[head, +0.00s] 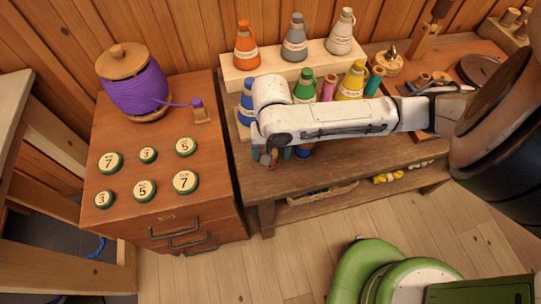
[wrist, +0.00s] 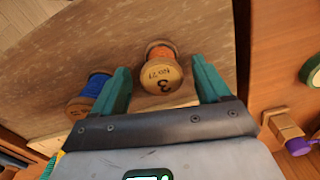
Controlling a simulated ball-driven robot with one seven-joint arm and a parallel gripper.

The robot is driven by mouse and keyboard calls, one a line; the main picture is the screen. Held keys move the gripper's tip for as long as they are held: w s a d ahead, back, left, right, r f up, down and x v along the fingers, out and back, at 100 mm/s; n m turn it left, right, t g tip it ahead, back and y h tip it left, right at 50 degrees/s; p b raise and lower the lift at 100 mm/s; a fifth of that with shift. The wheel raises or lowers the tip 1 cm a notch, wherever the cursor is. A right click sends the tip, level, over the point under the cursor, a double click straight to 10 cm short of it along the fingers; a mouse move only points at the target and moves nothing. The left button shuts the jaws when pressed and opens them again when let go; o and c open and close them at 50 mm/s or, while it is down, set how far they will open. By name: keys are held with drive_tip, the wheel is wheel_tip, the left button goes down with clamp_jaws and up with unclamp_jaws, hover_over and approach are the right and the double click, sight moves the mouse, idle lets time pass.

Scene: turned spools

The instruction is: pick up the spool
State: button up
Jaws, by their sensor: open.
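In the wrist view a small wooden spool with orange thread (wrist: 160,68) stands on the bench, its pale end marked 3 facing the camera. It lies between the two teal fingers of my gripper (wrist: 160,64), which are open, with a gap on each side. A blue-thread spool (wrist: 92,92) is just outside the left finger, partly hidden by it. In the head view my white arm reaches across the bench, and my gripper (head: 274,156) is mostly hidden below its wrist.
A drawer cabinet (head: 216,110) stands left of the bench, bearing a big purple spool (head: 135,92) and several numbered green-rimmed discs. Thread cones, including an orange one (head: 246,50), stand on a rack behind my arm.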

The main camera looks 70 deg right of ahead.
drive_tip(key=shift+a+f, duration=0.15)
drive_tip(key=shift+f, duration=1.35)
drive_tip(key=c, duration=1.1)
drive_tip(key=shift+r, duration=0.1)
